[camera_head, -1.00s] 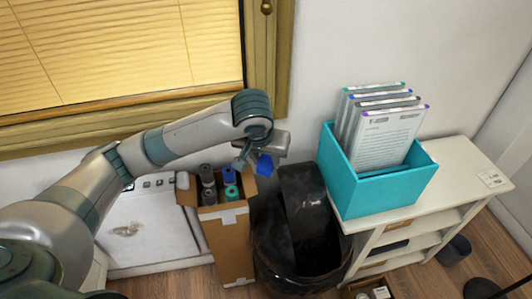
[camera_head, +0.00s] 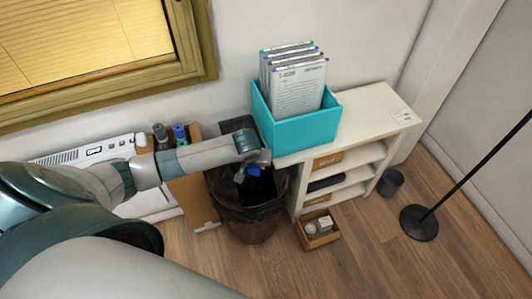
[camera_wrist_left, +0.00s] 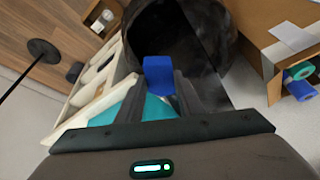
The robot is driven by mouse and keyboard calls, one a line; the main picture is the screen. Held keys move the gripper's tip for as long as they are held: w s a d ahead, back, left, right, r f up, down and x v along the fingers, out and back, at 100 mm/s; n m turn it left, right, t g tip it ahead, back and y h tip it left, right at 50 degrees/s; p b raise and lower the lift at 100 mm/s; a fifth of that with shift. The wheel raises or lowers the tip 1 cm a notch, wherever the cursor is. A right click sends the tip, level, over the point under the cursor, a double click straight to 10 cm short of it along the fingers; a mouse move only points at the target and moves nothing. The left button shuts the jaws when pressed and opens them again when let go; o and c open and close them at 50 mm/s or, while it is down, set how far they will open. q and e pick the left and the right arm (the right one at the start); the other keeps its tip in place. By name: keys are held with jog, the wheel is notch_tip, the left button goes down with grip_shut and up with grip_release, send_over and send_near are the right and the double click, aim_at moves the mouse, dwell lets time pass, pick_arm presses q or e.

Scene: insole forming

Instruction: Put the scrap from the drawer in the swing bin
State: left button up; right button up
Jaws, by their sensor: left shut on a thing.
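My left gripper (camera_head: 247,172) is over the opening of the black swing bin (camera_head: 250,224). It is shut on a small blue piece of scrap (camera_head: 254,170). In the left wrist view the blue scrap (camera_wrist_left: 158,74) sits between the two fingertips, with the dark bin (camera_wrist_left: 185,38) beyond it. The bin is lined with a black bag, and its lid stands tilted up at the back, partly hidden by my arm. My right gripper is not in view.
A white shelf unit (camera_head: 372,110) stands right of the bin, with a teal file box (camera_head: 300,134) on top. A cardboard box (camera_head: 193,196) with rolled tubes is left of the bin. A floor lamp base (camera_head: 419,222) and small grey bin (camera_head: 391,182) stand at right.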

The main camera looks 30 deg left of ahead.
pick_arm(q)
jog(key=shift+f, duration=0.15)
jog(key=shift+a+f, duration=0.1)
